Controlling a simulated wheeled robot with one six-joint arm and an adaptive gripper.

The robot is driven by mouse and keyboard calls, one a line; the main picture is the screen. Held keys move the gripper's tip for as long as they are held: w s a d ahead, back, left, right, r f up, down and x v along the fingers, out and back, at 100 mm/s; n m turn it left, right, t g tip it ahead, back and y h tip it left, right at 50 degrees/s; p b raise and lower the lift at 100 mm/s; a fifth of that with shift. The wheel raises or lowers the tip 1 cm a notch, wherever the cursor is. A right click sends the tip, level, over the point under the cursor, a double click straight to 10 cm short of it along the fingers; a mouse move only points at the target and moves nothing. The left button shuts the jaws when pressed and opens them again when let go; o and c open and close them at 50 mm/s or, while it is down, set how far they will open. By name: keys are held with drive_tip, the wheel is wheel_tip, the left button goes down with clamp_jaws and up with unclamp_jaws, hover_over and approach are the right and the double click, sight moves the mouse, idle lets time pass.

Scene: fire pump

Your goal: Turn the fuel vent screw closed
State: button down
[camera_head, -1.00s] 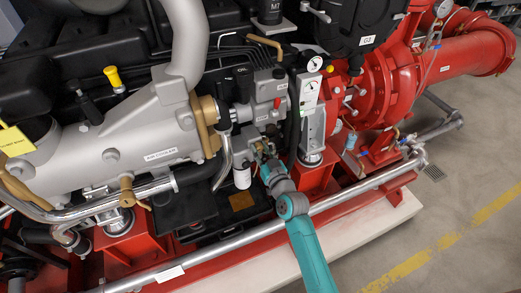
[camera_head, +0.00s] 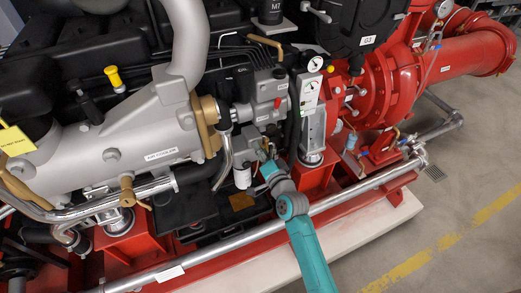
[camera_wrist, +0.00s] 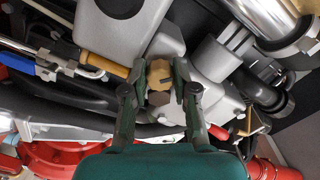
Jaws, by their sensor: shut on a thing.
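The fuel vent screw (camera_wrist: 159,76) is a brass-coloured, faceted head with a dark slot, in the middle of the wrist view. My gripper (camera_wrist: 161,84) has its two dark fingers on either side of the screw and is shut on it. In the head view my gripper (camera_head: 265,155) reaches in at the fuel block beside the engine, above the white filter. The screw itself is too small and too covered to make out there.
A grey housing (camera_wrist: 125,25) stands close above the fingers. A brass-coloured rod (camera_wrist: 104,63) lies just left of them. In the head view a white filter (camera_head: 242,177) hangs left of my gripper, and a silver pipe (camera_head: 345,192) runs below my wrist.

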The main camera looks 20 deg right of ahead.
drive_tip(key=m, duration=0.9)
drive_tip(key=shift+m, duration=0.3)
idle(0.5)
drive_tip(key=c, duration=0.9)
unclamp_jaws()
drive_tip(key=s, duration=1.2)
